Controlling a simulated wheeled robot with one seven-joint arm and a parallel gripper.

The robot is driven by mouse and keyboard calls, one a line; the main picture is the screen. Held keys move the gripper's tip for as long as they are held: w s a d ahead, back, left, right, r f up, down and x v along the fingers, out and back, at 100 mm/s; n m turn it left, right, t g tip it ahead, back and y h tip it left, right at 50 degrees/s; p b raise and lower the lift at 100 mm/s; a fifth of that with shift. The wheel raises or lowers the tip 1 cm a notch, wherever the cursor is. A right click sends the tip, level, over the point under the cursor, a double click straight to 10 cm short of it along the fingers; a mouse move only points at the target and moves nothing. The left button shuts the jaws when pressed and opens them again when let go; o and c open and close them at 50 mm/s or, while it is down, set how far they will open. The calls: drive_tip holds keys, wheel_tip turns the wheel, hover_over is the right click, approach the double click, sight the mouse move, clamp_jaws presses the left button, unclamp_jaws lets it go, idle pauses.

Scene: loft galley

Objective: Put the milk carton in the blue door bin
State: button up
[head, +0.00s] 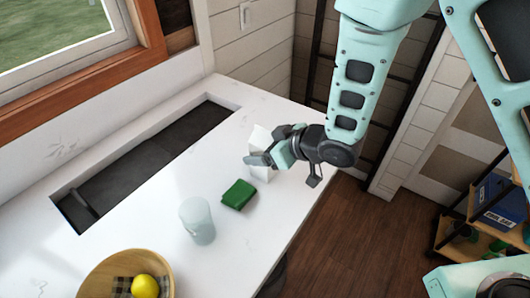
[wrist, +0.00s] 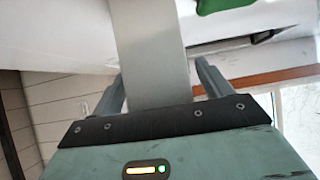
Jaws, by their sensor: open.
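The milk carton (head: 259,137) is white and stands on the white counter, partly hidden behind my gripper (head: 262,160) in the head view. In the wrist view the carton (wrist: 150,50) shows as a pale upright band between the two fingers of my gripper (wrist: 160,88). The fingers are open, one on each side of it, with a visible gap on the right side. A blue box (head: 497,220) with white lettering sits on a shelf at the right of the head view. I cannot tell whether it is the blue door bin.
A green folded cloth or block (head: 239,194), a frosted cup (head: 197,221) and a wooden bowl (head: 97,277) with a yellow fruit (head: 145,286) stand on the counter (head: 165,185). A dark sunken trough (head: 145,165) runs along the window side. A wooden shelf (head: 462,228) stands right, beyond open floor.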

drive_tip(key=c, duration=1.3)
drive_tip(key=shift+c, duration=1.1)
drive_tip(key=shift+r, duration=0.1)
